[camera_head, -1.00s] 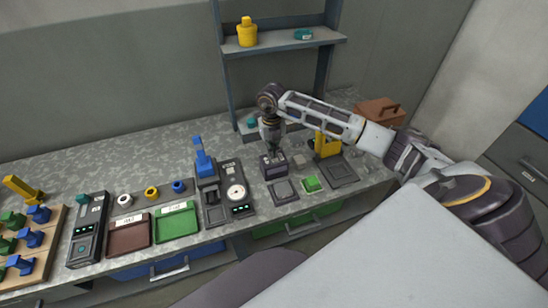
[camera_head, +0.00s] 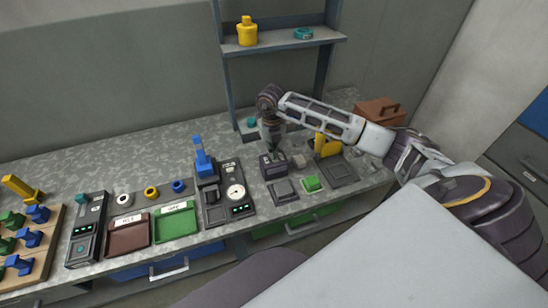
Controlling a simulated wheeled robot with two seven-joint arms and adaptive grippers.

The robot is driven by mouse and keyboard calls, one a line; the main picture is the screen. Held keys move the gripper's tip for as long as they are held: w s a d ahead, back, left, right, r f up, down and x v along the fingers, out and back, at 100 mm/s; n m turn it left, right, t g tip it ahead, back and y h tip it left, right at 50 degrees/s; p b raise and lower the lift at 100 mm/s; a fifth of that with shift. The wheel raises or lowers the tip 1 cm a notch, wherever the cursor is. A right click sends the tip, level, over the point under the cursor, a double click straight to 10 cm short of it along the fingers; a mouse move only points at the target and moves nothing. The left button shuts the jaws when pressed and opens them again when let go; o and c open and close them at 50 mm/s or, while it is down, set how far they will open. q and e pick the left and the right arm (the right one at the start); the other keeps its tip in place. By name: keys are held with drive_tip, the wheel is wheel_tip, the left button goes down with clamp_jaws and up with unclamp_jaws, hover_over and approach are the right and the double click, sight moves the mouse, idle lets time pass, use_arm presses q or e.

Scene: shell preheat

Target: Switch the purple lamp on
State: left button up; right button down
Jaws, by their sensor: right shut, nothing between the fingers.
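I cannot make out a lamp that is clearly purple. My right gripper (camera_head: 272,151) points down, shut and empty, just over a small dark box (camera_head: 273,167) on the worktop. The gripper hides part of the box's top, and I cannot tell whether they touch or whether this box belongs to the lamp. My left gripper is not in view.
On the worktop (camera_head: 110,178) stand a device with a blue lever (camera_head: 203,160) and dial, a green tray (camera_head: 176,226), a red-brown tray (camera_head: 128,238), a green block (camera_head: 312,184) and a brown box (camera_head: 380,111). A shelf (camera_head: 285,45) rises behind the arm.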

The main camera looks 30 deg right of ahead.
drive_tip(key=shift+f+b, duration=0.55)
drive_tip(key=shift+f, duration=0.35)
idle(1.0)
drive_tip(key=shift+r, duration=0.1)
drive_tip(key=shift+r+p, duration=2.05)
drive_tip(key=shift+r, duration=1.4)
drive_tip(key=shift+f, duration=0.1)
